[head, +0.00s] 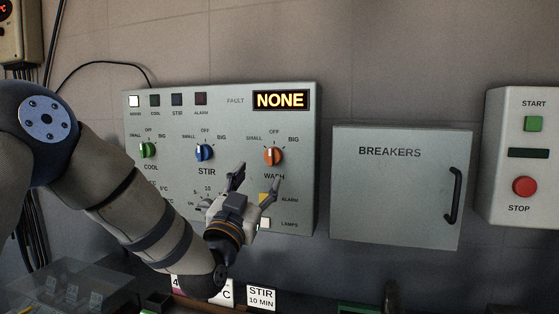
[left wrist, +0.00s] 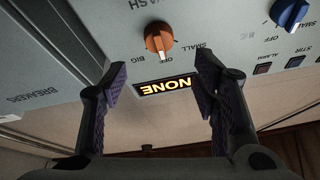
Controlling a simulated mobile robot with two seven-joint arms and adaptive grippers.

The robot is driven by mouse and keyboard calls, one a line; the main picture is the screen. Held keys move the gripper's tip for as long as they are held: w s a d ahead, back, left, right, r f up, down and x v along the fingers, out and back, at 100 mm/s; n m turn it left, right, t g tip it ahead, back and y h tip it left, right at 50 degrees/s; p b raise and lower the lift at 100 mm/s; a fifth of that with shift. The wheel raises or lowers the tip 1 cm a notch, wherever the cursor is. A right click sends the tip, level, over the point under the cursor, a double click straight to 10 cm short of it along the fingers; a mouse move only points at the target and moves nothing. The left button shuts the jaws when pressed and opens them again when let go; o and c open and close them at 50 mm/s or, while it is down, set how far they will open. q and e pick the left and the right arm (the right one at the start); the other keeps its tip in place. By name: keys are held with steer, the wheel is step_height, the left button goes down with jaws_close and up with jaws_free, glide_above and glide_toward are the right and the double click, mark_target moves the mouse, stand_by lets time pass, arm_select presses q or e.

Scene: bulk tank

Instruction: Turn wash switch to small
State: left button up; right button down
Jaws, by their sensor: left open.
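The wash switch (head: 273,156) is an orange knob on the grey control panel, labelled SMALL, OFF and BIG. Its pointer looks turned to OFF, upward in the head view. In the left wrist view, where the panel appears upside down, the wash switch (left wrist: 158,37) shows beyond the fingers. My left gripper (head: 256,179) is open and empty, just below and left of the knob in the head view. In the left wrist view my left gripper (left wrist: 160,80) has its two fingers wide apart, with no visible contact on the knob. My right gripper is not in view.
The blue STIR knob (head: 204,153) and green COOL knob (head: 148,150) sit left on the same panel. The fault display (head: 281,100) reads NONE. A breakers box (head: 400,185) and a START/STOP box (head: 524,155) are to the right.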

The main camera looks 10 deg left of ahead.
mark_target(270, 160)
arm_select(q)
steer(key=x, duration=0.7)
steer(key=shift+w+f+b, duration=0.3)
steer(key=shift+w+b, duration=0.1)
steer(key=shift+w+d+r, duration=0.1)
steer(key=shift+w+r, duration=0.35)
steer(key=shift+r, duration=0.05)
steer(key=c, duration=1.1)
